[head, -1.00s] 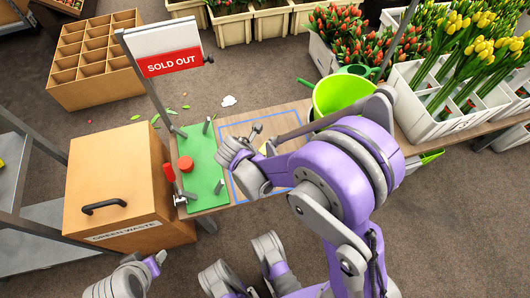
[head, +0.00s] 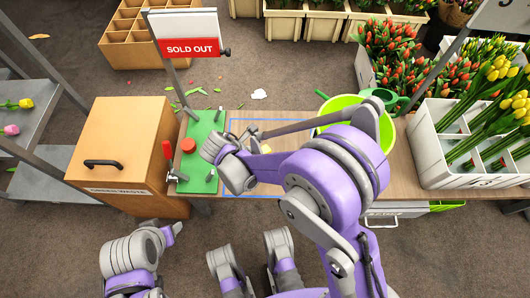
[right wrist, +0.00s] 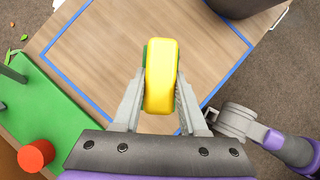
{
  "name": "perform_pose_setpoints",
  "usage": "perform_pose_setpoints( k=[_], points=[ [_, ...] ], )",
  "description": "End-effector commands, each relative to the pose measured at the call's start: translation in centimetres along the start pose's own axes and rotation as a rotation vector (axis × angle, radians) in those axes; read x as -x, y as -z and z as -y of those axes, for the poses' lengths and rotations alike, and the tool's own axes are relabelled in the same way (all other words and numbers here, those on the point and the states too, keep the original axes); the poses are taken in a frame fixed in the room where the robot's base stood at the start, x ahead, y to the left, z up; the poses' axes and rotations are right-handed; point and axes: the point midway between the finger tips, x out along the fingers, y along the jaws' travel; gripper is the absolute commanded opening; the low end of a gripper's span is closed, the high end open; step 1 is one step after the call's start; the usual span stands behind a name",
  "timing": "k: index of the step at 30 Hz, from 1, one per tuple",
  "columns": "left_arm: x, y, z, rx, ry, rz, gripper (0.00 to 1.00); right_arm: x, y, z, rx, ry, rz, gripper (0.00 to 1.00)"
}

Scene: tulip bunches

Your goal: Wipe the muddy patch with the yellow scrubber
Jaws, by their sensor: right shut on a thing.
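My right gripper (right wrist: 160,95) is shut on the yellow scrubber (right wrist: 161,78), a rounded yellow block with green along its sides. In the head view only a small yellow bit of the scrubber (head: 267,148) shows beside my right wrist. I make out no muddy patch; the gripper and arm hide part of the table. My left gripper (head: 174,231) is low at the left, below the table edge, its jaws unclear.
A green board (head: 203,150) with pegs and a red knob (head: 188,146) lies left of the blue outline (head: 232,128). A lime-green bucket (head: 340,112) stands at the right, near my arm. A green waste box (head: 120,140) is at the left, a sold-out sign (head: 190,46) behind.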

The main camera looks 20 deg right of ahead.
Motion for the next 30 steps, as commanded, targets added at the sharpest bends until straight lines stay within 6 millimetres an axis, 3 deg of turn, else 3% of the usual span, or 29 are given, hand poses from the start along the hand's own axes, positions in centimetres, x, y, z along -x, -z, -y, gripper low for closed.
perform_pose_setpoints(
  k=[10, 30],
  points=[
    [-0.5, -0.1, 0.0, 0.000, 0.000, 0.001, 0.56, -0.2, 0.9, -0.2, -0.004, 0.002, 0.002, 0.00],
    [-4.5, -1.0, 0.0, 0.000, 0.000, 0.009, 0.56, -5.3, 3.9, -0.2, 0.008, -0.006, 0.002, 0.00]
  ],
)
